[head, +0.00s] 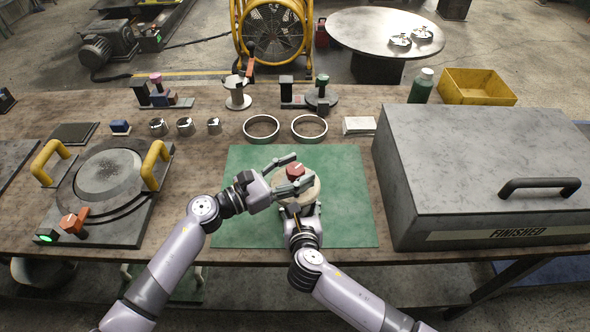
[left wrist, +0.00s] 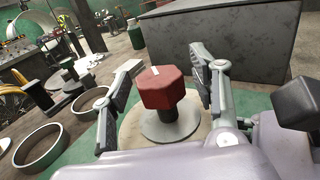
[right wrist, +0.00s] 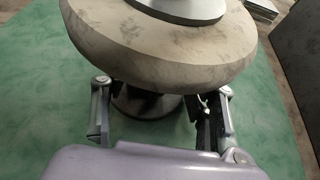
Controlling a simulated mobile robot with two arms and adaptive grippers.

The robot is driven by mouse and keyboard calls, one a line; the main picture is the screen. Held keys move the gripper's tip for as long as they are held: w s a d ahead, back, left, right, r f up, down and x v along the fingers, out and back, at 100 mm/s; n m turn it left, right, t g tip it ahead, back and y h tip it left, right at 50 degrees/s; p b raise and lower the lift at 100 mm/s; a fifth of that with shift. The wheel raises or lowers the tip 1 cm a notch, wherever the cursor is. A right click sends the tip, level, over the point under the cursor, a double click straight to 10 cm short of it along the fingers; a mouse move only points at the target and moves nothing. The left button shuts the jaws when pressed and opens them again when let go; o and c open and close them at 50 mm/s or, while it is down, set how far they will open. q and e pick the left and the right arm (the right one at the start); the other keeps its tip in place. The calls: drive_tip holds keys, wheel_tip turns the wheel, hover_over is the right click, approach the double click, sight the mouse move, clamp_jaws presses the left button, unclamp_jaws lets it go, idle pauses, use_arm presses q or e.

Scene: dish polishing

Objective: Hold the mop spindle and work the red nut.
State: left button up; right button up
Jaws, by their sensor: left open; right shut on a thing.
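The red nut (head: 295,170) sits on top of the mop spindle, above the round beige polishing mop (head: 308,190). In the left wrist view the hexagonal red nut (left wrist: 161,88) stands on a grey flange with a short dark shaft. My left gripper (head: 292,174) is open, with its fingers on either side of the nut and apart from it. In the right wrist view the mop (right wrist: 165,55) hides the upper spindle. My right gripper (right wrist: 160,115) is shut on the dark spindle (right wrist: 148,102) below the mop. The spindle stands upright on the green mat (head: 235,220).
A grey box (head: 470,150) marked FINISHED stands right of the mat. A round plate fixture (head: 105,185) with yellow handles is at the left. Two metal rings (head: 262,128), several small cups (head: 185,126) and a white block (head: 359,125) lie behind the mat. The mat's front left is clear.

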use_arm(q)
drive_tip(key=shift+c, duration=0.2)
use_arm(e)
drive_tip(key=shift+f, duration=0.1)
use_arm(q)
drive_tip(key=c, duration=1.1)
drive_tip(key=shift+c, duration=0.2)
drive_tip(key=shift+f+g+h, duration=0.1)
drive_tip(key=shift+g+h, duration=0.2)
drive_tip(key=shift+g, duration=0.1)
drive_tip(key=m+g+h, duration=0.1)
drive_tip(key=g, duration=0.1)
drive_tip(key=m+g, duration=0.2)
drive_tip(key=shift+w+m+g+h, duration=0.1)
drive_tip(key=shift+m+g+h, duration=0.2)
drive_tip(key=shift+g+h, duration=0.1)
drive_tip(key=shift+m+g, duration=1.8)
drive_tip(key=shift+g, duration=1)
use_arm(e)
drive_tip(key=shift+a, duration=0.1)
use_arm(q)
drive_tip(key=shift+g, duration=0.3)
